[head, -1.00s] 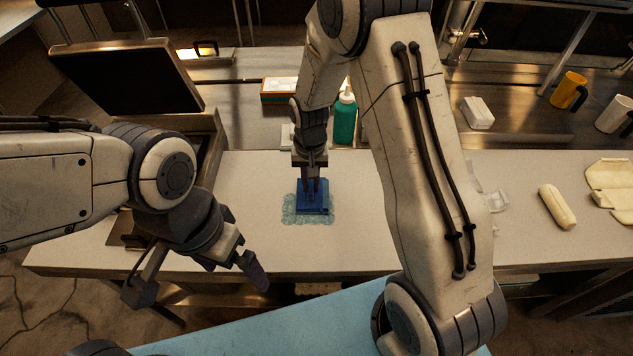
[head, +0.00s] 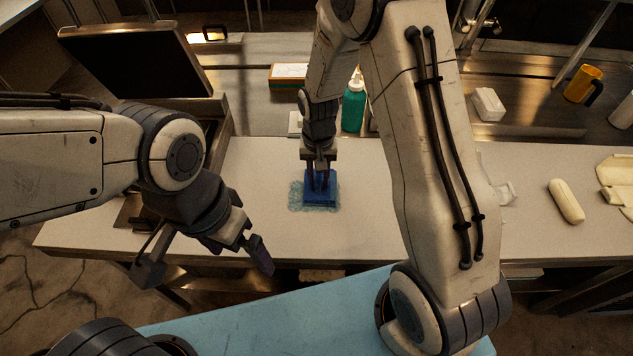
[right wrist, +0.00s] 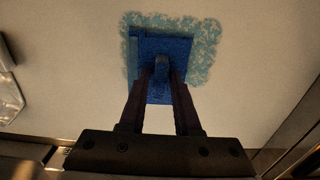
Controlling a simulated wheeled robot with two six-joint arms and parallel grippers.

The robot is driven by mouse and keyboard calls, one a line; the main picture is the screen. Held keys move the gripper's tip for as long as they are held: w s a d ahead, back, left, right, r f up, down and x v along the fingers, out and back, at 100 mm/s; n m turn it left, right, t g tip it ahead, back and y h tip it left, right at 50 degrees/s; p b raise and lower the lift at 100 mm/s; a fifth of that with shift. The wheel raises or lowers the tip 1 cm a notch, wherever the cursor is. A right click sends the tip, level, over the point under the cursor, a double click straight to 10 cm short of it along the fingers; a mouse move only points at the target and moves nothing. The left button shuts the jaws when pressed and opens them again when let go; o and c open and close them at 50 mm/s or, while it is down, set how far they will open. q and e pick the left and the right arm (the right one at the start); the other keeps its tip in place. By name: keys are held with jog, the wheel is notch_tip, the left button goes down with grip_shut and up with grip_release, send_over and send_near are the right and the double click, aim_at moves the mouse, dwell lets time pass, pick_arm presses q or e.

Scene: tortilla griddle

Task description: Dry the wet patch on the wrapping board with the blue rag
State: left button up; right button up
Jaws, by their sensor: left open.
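The wet patch (head: 299,203) is a mottled light blue-green area on the pale wrapping board (head: 255,235). The blue rag (head: 320,199), a folded square pad, lies on the patch and covers part of it. In the right wrist view the patch (right wrist: 208,60) shows around the rag (right wrist: 162,46) on its far side and both flanks. My right gripper (head: 319,180) points down at the rag; in the wrist view its fingers (right wrist: 161,85) close on a raised blue fold at the rag's middle. My left gripper (head: 209,262) is open and empty, in front of the board's near edge.
A green bottle (head: 353,108) and an orange-and-white box (head: 288,75) stand behind the board. A dough roll (head: 566,201) and flat dough pieces (head: 615,175) lie on the right, near a crumpled clear wrapper (head: 503,193). The board left of the patch is clear.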

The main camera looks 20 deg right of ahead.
jog(key=shift+w+r, duration=0.15)
jog(key=shift+w, duration=0.05)
jog(key=shift+r+p, duration=0.4)
dwell(0.3)
grip_shut()
jog(key=shift+d, duration=0.1)
jog(key=shift+d, duration=2.25)
